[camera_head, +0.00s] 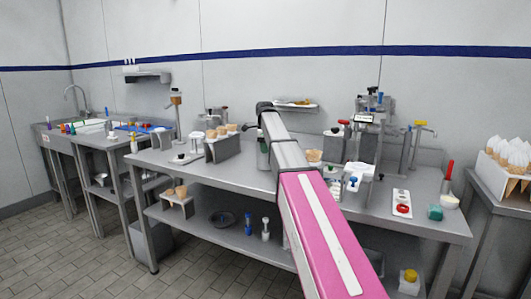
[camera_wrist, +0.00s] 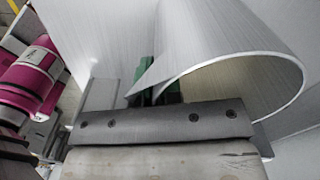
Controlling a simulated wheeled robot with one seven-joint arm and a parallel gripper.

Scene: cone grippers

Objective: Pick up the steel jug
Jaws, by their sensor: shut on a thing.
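The steel jug (camera_wrist: 225,40) fills the upper right of the wrist view, close to the camera. It is brushed grey metal with a curved, open rim, and part of its inside shows. My gripper (camera_wrist: 148,85) shows green finger pads at the jug's wall, and it is shut on the jug. The metal hides most of the fingers. In the head view my arm covers the middle of the bench, and I cannot make out the jug there. Whether the jug is clear of the bench cannot be told.
The long steel bench (camera_head: 410,219) holds a cone stand (camera_head: 222,148) left of my arm and a dispensing machine (camera_head: 369,130) to the right. A white tray with a red ring (camera_head: 402,203) lies near the front right. A wall shelf (camera_head: 295,105) is behind my arm.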

